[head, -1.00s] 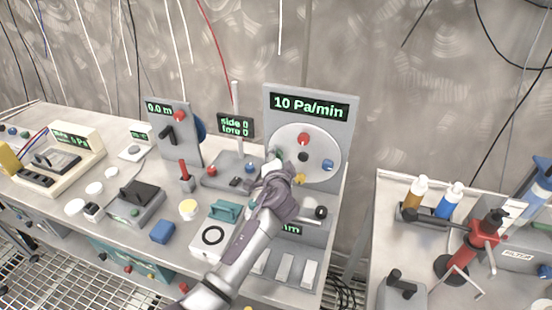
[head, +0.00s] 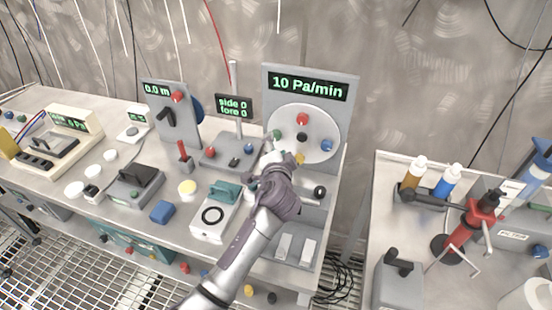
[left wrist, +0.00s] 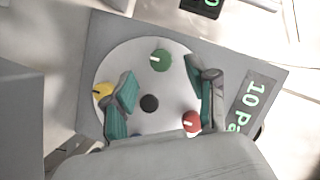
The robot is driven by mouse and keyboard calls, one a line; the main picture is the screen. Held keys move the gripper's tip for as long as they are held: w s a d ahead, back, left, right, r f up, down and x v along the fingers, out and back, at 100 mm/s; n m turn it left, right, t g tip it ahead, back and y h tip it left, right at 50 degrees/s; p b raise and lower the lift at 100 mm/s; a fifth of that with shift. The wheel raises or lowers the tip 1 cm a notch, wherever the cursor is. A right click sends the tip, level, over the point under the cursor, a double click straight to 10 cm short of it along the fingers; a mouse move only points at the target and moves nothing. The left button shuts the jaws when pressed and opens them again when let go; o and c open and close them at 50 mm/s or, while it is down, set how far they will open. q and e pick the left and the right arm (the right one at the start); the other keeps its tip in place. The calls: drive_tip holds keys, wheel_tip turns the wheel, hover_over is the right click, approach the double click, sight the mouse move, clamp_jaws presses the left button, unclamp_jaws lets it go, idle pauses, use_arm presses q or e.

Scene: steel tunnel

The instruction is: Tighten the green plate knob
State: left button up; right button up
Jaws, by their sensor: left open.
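The green plate knob (head: 277,135) is on the left side of the round white plate (head: 316,128), under the "10 Pa/min" display. In the left wrist view the green knob (left wrist: 160,60) has a white mark and lies in line with the gap between the fingers, just past their tips. My left gripper (head: 272,151) is open and empty, just below and in front of the green knob. Its teal finger pads (left wrist: 160,77) show apart in the left wrist view; no contact with the knob is visible. My right gripper is in neither view.
Close around are a red knob (head: 302,119), a black hub (head: 302,138), a blue knob (head: 326,145) and a yellow knob (head: 300,158), partly hidden by my gripper. Left stands a post with a "side 0 fore 0" display (head: 234,106). A second bench (head: 385,185) is at right.

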use_arm(q)
drive_tip(key=v, duration=0.7)
idle(0.3)
